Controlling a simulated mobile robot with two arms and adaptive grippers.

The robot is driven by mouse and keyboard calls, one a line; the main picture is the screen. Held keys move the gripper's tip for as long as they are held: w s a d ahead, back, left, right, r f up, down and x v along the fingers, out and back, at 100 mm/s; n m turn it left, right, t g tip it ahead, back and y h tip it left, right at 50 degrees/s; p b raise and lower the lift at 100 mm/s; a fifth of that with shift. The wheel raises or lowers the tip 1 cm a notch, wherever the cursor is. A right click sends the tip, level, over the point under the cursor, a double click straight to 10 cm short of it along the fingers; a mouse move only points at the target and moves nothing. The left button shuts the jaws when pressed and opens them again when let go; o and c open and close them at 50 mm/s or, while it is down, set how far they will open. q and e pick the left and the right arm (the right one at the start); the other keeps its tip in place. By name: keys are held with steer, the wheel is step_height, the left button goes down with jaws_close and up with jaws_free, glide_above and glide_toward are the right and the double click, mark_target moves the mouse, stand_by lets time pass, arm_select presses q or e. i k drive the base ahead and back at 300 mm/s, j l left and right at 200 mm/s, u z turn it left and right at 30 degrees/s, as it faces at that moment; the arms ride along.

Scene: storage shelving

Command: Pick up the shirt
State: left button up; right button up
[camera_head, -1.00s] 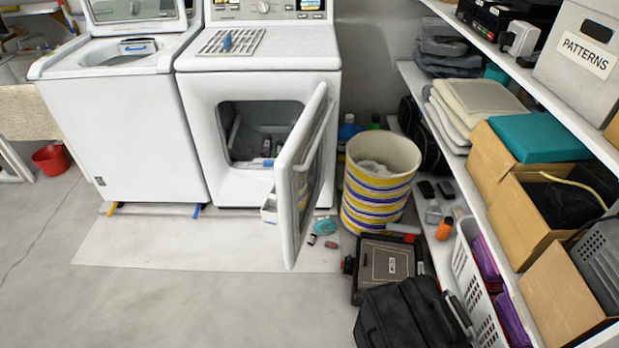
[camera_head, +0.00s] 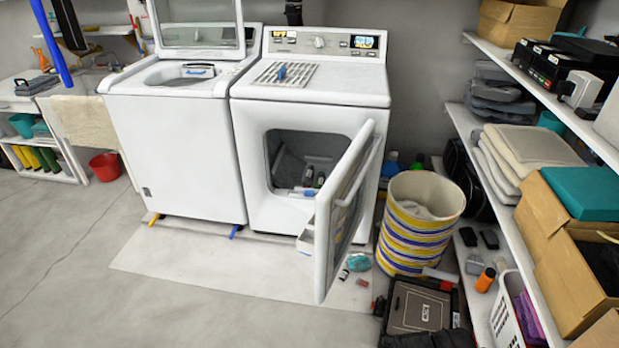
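No item is clearly recognisable as a shirt. A beige cloth (camera_head: 84,121) hangs at the left near the sink. Folded grey and beige textiles (camera_head: 525,150) lie stacked on the right shelf. Neither of my grippers is in view.
The front-loading dryer (camera_head: 308,100) has its door (camera_head: 345,215) swung open toward me. The washer (camera_head: 180,150) has its lid raised. A black case (camera_head: 420,306) and small items lie on the floor near the bin. Shelving (camera_head: 480,150) lines the right. The floor (camera_head: 150,300) at front left is clear.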

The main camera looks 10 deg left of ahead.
mark_target(307, 180)
steer(key=i+j, duration=0.2)
steer(key=i+j+z, duration=0.15)
steer(key=j, duration=0.25)
steer(key=i+j, duration=0.25)
steer(key=j+z, duration=0.05)
steer(key=j, duration=0.05)
